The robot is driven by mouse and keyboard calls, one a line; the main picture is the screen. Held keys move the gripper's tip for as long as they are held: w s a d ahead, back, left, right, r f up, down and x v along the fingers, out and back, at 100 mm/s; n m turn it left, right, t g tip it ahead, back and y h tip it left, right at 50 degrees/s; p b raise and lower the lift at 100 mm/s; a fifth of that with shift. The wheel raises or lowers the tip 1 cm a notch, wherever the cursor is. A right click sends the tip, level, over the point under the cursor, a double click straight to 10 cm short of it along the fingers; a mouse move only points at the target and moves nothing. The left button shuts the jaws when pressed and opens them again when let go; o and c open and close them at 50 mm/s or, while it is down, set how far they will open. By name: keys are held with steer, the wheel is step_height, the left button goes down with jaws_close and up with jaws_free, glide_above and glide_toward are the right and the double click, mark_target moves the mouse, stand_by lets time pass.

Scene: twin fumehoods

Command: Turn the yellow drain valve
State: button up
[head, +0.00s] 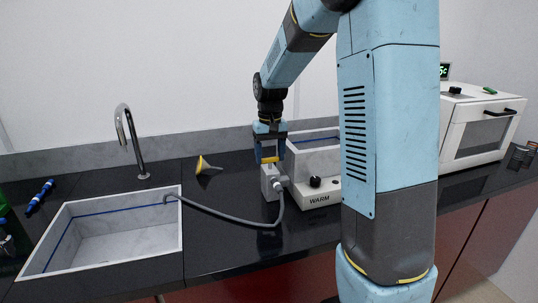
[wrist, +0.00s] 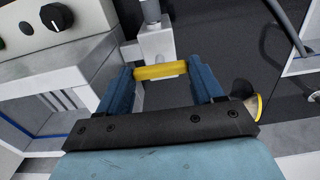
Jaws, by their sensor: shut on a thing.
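The yellow drain valve handle (wrist: 160,70) is a short bar that lies crosswise between my two fingertips in the wrist view. My gripper (head: 269,152) points straight down over the block and is shut on the handle, a finger at each end. It shows in the wrist view too (wrist: 161,82). A grey hose (head: 245,221) runs from the block's fitting to the sink. The block's underside is hidden.
A white bath marked WARM (head: 318,198) with a black knob stands right beside the block. A sink (head: 112,253) with a steel tap (head: 139,160) is at left. A yellow funnel (head: 203,165) lies behind the hose. A white oven (head: 480,130) stands far right.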

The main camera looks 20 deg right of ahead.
steer(key=o, duration=1)
steer(key=shift+o, duration=0.2)
step_height(320, 180, up, 14)
steer(key=shift+f, duration=0.15)
steer(key=s+f+t, duration=0.2)
steer(key=s+t, duration=0.3)
steer(key=s, duration=2.3)
steer(key=shift+s+a+f+t, duration=0.15)
steer(key=shift+s+a+t, duration=0.1)
steer(key=shift+s+t, duration=0.1)
